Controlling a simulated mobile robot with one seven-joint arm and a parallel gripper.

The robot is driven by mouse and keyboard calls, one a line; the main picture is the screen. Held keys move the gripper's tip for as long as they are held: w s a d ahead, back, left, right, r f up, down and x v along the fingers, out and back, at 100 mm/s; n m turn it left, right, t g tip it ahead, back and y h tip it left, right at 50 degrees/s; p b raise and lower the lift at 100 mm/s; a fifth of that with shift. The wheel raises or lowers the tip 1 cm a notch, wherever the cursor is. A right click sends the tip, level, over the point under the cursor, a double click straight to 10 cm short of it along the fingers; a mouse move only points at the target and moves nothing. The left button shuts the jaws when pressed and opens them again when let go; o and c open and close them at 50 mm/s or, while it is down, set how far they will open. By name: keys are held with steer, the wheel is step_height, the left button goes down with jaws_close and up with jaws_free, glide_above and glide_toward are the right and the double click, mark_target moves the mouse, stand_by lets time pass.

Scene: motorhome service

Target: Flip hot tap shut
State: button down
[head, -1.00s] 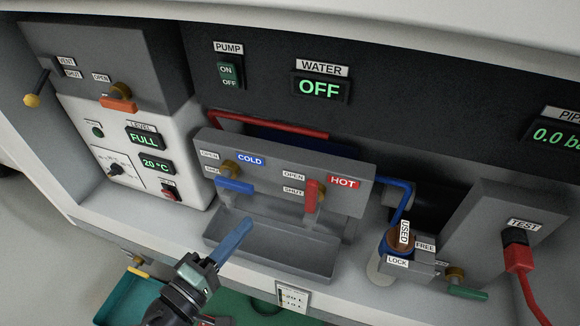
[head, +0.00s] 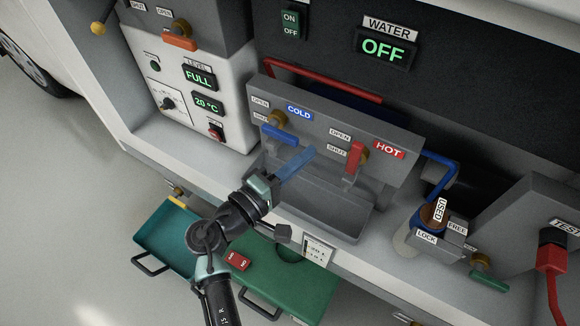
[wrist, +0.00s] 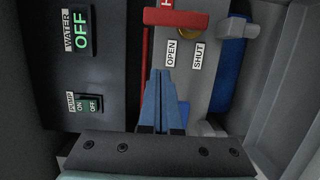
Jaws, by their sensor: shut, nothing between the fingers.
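The hot tap's red lever (head: 355,156) stands upright on the grey tap panel (head: 325,126), beside its OPEN and SHUT labels and left of the HOT label (head: 389,150). In the wrist view the red lever (wrist: 180,17) lies across the top, beyond my fingertips. My gripper (head: 308,153) is shut and empty, its blue fingers in front of the panel between the cold and hot taps, left of the red lever. It looks apart from the lever. The wrist view shows the closed fingers (wrist: 159,75) pointing towards the lever.
The cold tap's blue lever (head: 280,134) lies sideways, close to my fingers on the left. A grey basin (head: 340,222) is below the taps. The WATER display (head: 384,49) reads OFF. A blue pipe (head: 440,170) and a used cartridge holder (head: 433,225) are to the right.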

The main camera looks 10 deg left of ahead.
mark_target(356, 155)
steer(key=shift+w+d+p, duration=0.2)
steer(key=shift+w+d, duration=0.05)
steer(key=shift+d, duration=0.7)
steer(key=shift+w+d+p, duration=0.25)
steer(key=shift+w+d, duration=0.05)
steer(key=shift+d, duration=0.6)
steer(key=shift+w+d+p, duration=0.2)
steer(key=shift+w+d, duration=0.05)
steer(key=shift+d, duration=0.7)
